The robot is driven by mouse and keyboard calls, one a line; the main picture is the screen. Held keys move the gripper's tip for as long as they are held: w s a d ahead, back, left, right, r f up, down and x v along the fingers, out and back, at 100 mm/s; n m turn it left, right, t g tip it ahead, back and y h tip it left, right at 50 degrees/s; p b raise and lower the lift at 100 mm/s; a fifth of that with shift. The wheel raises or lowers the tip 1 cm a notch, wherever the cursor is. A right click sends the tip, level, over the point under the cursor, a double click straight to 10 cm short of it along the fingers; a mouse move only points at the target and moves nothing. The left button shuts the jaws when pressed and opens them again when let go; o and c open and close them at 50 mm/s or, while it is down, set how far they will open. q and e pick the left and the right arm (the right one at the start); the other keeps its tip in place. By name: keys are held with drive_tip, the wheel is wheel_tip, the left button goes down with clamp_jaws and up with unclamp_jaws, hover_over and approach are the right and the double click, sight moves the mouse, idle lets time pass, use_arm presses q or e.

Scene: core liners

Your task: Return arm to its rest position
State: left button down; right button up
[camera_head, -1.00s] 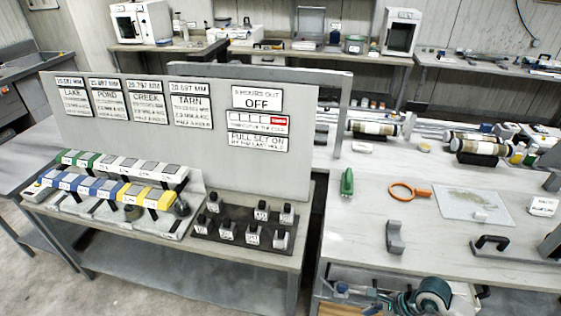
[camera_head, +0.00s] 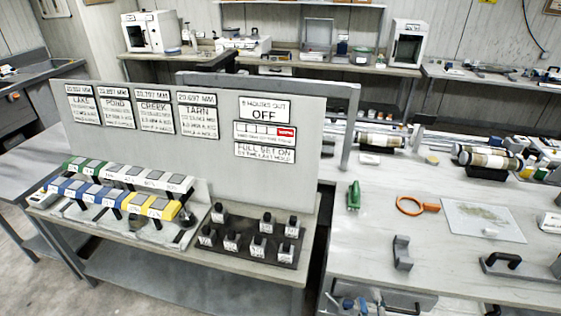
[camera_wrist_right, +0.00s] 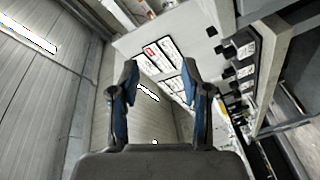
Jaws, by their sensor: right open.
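My right gripper (camera_wrist_right: 158,82) shows in the right wrist view with its two blue-and-dark fingers apart and nothing between them. Beyond it in that view is the white sign board (camera_wrist_right: 140,40), seen at a steep tilt. In the head view only bluish and dark parts, apparently of my right arm or gripper, show low at the bottom edge, in front of the right table; the fingertips cannot be made out there. My left gripper is not in view.
The sign board (camera_head: 205,160) stands on the left table, with coloured blocks (camera_head: 110,195) and a black tray (camera_head: 205,250) of small weights before it. The right table (camera_head: 345,250) holds a green tool (camera_head: 353,195), an orange ring (camera_head: 410,206) and a grey bracket (camera_head: 402,253).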

drive_tip(key=s+d+f+m+g+h, duration=0.1)
drive_tip(key=s+f+m+g, duration=0.35)
drive_tip(key=f, duration=0.35)
drive_tip(key=s+f+m+g+h, duration=0.1)
drive_tip(key=s+f+m+g, duration=0.25)
drive_tip(key=s+f, duration=0.35)
drive_tip(key=s+a+f+m+g+y, duration=0.2)
drive_tip(key=s+a+f+g, duration=0.2)
drive_tip(key=s+f+g, duration=0.5)
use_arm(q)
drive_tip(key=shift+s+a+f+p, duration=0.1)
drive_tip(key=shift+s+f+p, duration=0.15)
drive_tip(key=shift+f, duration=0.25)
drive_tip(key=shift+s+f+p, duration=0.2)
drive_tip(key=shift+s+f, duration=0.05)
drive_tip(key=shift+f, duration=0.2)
use_arm(e)
drive_tip(key=s+f, duration=0.3)
drive_tip(key=f, duration=1)
drive_tip(key=s+f, duration=0.2)
drive_tip(key=f, duration=1)
drive_tip(key=shift+s+d+f+t, duration=0.15)
drive_tip(key=shift+s+f+t, duration=0.25)
